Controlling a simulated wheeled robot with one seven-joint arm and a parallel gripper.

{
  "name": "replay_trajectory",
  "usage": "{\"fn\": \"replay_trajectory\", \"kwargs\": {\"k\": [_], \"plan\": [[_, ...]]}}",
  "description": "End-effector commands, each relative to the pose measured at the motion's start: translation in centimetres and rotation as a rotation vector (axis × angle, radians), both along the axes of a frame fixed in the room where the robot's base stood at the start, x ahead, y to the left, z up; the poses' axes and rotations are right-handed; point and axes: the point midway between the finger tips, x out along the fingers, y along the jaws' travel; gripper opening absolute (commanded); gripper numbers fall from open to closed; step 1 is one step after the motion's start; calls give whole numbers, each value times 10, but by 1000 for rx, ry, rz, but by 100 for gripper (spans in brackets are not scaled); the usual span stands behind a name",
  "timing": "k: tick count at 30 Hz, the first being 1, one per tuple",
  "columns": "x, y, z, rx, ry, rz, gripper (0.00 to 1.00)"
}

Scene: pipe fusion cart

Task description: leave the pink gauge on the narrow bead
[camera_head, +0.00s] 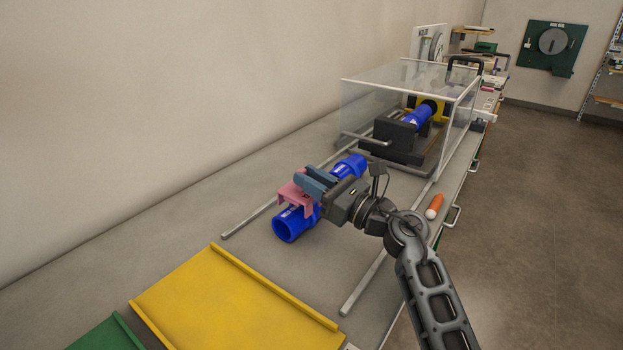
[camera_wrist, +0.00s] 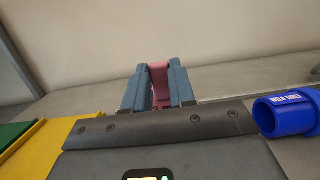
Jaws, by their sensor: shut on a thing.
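The pink gauge (camera_head: 296,191) is a small bracket-like piece. My gripper (camera_head: 314,183) is shut on it, and the gauge also shows between the blue-grey fingers in the wrist view (camera_wrist: 160,82). The gauge is at the blue pipe (camera_head: 288,226) on the cart top, with one pink leg in front of the pipe. I cannot tell whether it touches the pipe. More blue pipe (camera_head: 350,166) shows beyond my gripper; my gripper hides the stretch between. A blue pipe end with white lettering (camera_wrist: 288,113) is at the right in the wrist view. No bead can be made out.
A clear cover (camera_head: 375,98) stands over a dark clamp machine with another blue pipe (camera_head: 420,116). A yellow tray (camera_head: 235,300) and a green tray (camera_head: 108,335) lie at the near left. Metal rails (camera_head: 365,285) flank the pipe. An orange-and-white cylinder (camera_head: 436,204) lies by the right edge.

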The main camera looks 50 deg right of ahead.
Motion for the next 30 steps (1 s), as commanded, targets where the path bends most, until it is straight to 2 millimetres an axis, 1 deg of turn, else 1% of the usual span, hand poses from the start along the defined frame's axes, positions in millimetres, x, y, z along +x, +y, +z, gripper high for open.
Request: {"fn": "replay_trajectory", "kwargs": {"k": [30], "plan": [[0,0,-19,1,0,0,0]]}}
